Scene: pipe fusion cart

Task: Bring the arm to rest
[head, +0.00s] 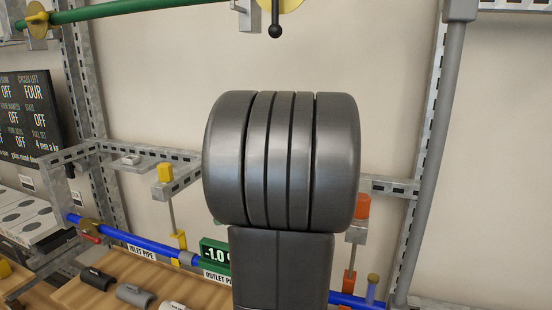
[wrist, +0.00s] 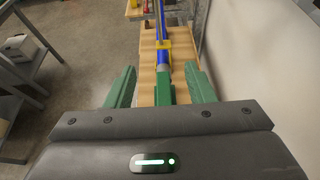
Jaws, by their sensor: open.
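My gripper (wrist: 160,69) shows in the wrist view as two green fingers spread wide apart, with nothing held between them. Beyond and between the fingers, a green block (wrist: 166,92) lies in line with a blue pipe (wrist: 164,56) over the wooden bench top. The fingers look clear of both, though the exact gap is hard to judge. In the head view my dark grey arm links fill the middle and hide part of the bench; my gripper does not show there.
The head view shows a blue pipe (head: 145,243), a green readout (head: 213,252), a yellow block (head: 165,172), an orange fitting (head: 362,206) and a grey upright pipe (head: 433,150). A green bar (head: 130,9) runs along the top. In the wrist view, open floor (wrist: 85,50) lies left.

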